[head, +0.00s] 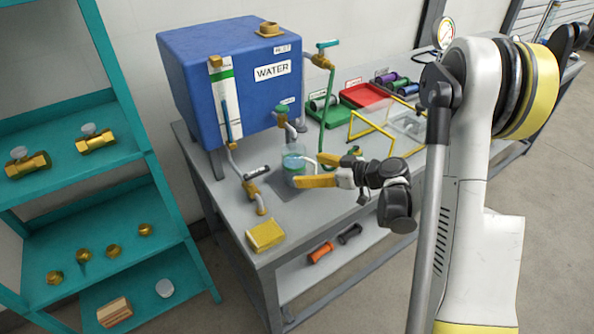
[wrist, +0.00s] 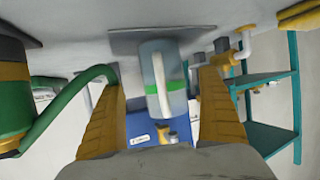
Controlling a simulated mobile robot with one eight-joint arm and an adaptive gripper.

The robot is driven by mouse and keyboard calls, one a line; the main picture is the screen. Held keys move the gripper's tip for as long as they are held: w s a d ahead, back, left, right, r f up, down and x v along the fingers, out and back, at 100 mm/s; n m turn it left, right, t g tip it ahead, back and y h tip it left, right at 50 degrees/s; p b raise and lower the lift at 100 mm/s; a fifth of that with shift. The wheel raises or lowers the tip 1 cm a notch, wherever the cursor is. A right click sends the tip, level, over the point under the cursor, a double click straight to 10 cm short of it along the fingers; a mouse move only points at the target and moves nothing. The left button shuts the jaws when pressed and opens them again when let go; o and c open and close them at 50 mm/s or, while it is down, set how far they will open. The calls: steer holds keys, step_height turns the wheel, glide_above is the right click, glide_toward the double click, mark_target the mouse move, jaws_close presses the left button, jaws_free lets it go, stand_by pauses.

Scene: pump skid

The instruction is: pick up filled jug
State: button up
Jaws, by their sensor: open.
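The jug (head: 293,160) is clear with a green band and holds bluish water. It stands upright on a dark mat (head: 283,190) on the grey bench, under the tap of the blue water tank (head: 215,80). My gripper (head: 308,170) is open, with its yellow fingers at the jug's right side. In the wrist view, which looks upside down, the jug (wrist: 162,80) with its pale handle shows between the two open fingers (wrist: 165,105). I cannot tell whether either finger touches it.
A green hose (head: 325,115) hangs behind the jug and passes close to the fingers in the wrist view (wrist: 60,115). A yellow sponge-like block (head: 265,235) lies at the bench front. A red tray (head: 363,95) and yellow frame (head: 372,130) stand right. Teal shelves (head: 90,140) are left.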

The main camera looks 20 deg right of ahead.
mark_target(304, 170)
steer(key=b+x, duration=0.2)
steer(key=x, duration=0.3)
steer(key=shift+a+f, duration=0.1)
steer(key=shift+a, duration=0.1)
steer(key=c, duration=1.5)
